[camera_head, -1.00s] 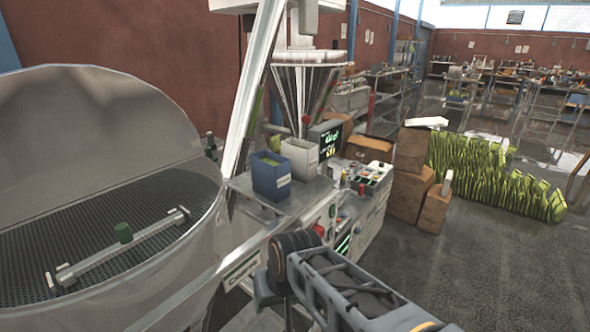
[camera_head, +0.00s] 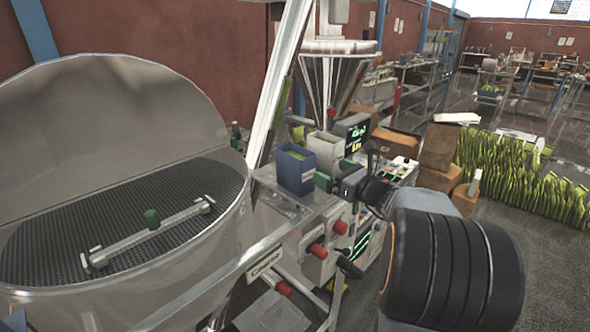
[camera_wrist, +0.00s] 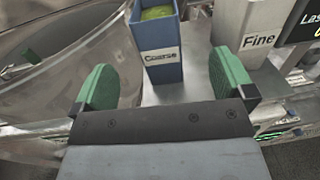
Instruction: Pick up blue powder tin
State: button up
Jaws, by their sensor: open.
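The blue powder tin (camera_head: 297,171) stands upright on the metal shelf of the filler, below the funnel, with yellow-green powder inside. In the wrist view the blue tin (camera_wrist: 157,50) carries a label reading "Coarse". It stands ahead of my gripper (camera_wrist: 165,85), roughly between the two green fingers but beyond them. My gripper is open and empty. In the head view my gripper (camera_head: 328,180) is at the right front of the tin, partly hidden by my arm.
A white tin (camera_head: 325,150) labelled "Fine" in the wrist view stands close behind the blue tin. The large metal hopper (camera_head: 110,150) fills the left. A display (camera_head: 353,132) and the metal funnel (camera_head: 333,85) are behind. Brown boxes (camera_head: 438,150) stand at right.

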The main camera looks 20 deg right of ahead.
aim_at(301, 157)
jog(key=p+x, duration=0.1)
jog(key=x, duration=0.5)
jog(key=shift+w+a, duration=0.2)
jog(key=shift+w, duration=0.1)
jog(key=shift+a+p+x, duration=0.2)
jog(key=shift+p+x, duration=0.75)
jog(key=shift+x, duration=1.65)
jog(key=shift+s, duration=0.1)
jog(key=shift+c, duration=0.4)
jog(key=c, duration=1)
jog(key=shift+r, duration=0.1)
jog(key=shift+c, duration=0.7)
